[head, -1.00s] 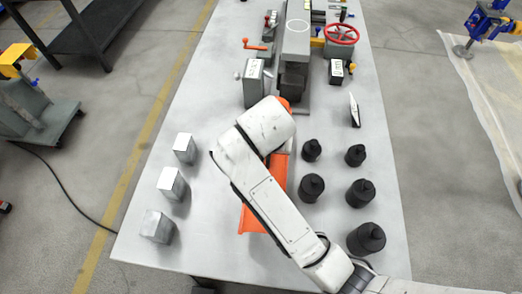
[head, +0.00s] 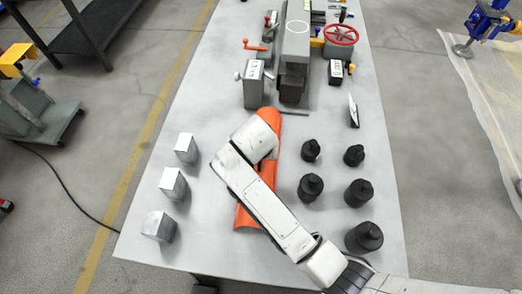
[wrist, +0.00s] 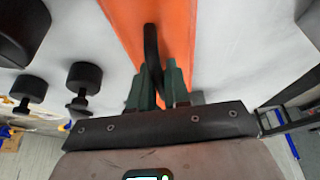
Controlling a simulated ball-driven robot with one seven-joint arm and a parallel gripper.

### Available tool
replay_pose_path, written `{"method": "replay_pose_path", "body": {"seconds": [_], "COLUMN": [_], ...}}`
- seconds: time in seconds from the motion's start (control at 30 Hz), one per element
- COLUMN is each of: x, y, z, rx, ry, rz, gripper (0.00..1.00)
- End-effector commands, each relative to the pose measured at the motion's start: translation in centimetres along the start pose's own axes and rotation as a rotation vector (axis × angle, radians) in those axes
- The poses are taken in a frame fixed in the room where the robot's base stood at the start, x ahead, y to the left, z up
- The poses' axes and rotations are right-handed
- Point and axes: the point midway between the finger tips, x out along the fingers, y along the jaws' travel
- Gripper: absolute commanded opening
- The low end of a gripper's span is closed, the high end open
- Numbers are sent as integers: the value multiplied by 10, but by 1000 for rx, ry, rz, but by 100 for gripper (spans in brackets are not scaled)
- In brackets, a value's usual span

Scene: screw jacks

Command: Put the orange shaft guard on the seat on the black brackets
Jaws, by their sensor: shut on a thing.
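The orange shaft guard (head: 268,172) is a long trough-like piece, lying lengthwise over the near middle of the table and partly hidden by my arm. In the wrist view it is the orange band (wrist: 125,18) with a black curved handle (wrist: 151,45). My gripper (wrist: 157,82) has its green fingers shut on that handle; my arm hides it in the head view. I cannot tell how high the guard is above the table. Dark parts (head: 292,85) under the grey machine ahead may be the black brackets; the seat itself is not clear.
Several black jacks (head: 311,187) stand to the right of the guard, and grey blocks (head: 173,184) to the left. A dark strip (head: 294,113) lies before the machine.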

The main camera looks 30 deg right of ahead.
Motion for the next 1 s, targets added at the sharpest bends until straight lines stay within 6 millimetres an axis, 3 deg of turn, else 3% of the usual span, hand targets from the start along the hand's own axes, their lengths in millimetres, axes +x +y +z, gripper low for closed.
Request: {"method": "replay_pose_path", "body": {"seconds": [0.17, 0.2, 0.43, 0.77, 1.0], "x": [1, 1, 1, -4, -43], "y": [-1, 0, 0, 0, -1], "z": [-1, 0, 0, 0, -1], "rx": [1, 0, 0, 0, 1], "ry": [4, 0, 0, 1, 4], "rz": [-2, 0, 0, -1, -5], "gripper": [0, 21, 42, 42, 42]}}
